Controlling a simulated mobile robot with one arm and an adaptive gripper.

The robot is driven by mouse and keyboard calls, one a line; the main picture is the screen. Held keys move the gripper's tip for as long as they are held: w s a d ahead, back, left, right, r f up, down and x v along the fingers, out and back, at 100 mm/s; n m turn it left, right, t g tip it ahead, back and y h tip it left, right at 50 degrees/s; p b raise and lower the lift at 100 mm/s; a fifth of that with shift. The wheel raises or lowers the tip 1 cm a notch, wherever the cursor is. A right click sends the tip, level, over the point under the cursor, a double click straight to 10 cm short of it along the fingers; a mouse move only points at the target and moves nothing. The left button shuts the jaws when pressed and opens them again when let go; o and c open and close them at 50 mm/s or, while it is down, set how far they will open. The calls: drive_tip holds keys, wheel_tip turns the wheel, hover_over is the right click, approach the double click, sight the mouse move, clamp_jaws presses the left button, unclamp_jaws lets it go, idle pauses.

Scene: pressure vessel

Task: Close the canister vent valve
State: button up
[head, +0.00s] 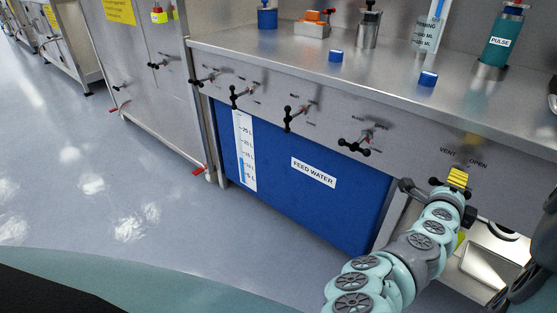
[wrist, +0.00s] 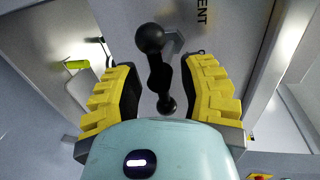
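The vent valve handle (wrist: 157,70) is a black bar with a round ball at each end, on the grey panel. In the wrist view it stands between the yellow-padded fingers of my gripper (wrist: 160,75), which are open, with gaps on both sides. A "VENT" label (wrist: 203,17) shows beside it. In the head view my gripper (head: 457,180) is at the panel just below the "VENT … OPEN" label (head: 463,157). There it hides most of the handle; a black ball (head: 434,182) shows at its left. I cannot tell whether the fingers touch the handle.
Several similar black valve handles (head: 354,145) line the panel to the left. A blue feed water tank (head: 270,185) sits under the steel bench (head: 290,52). A teal "PULSE" canister (head: 502,42) and blue blocks (head: 428,79) stand on top. The floor (head: 90,150) at left is clear.

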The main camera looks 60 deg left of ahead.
drive_tip(key=shift+s, duration=0.1)
drive_tip(key=v, duration=0.7)
idle(0.5)
drive_tip(key=shift+s+r, duration=0.15)
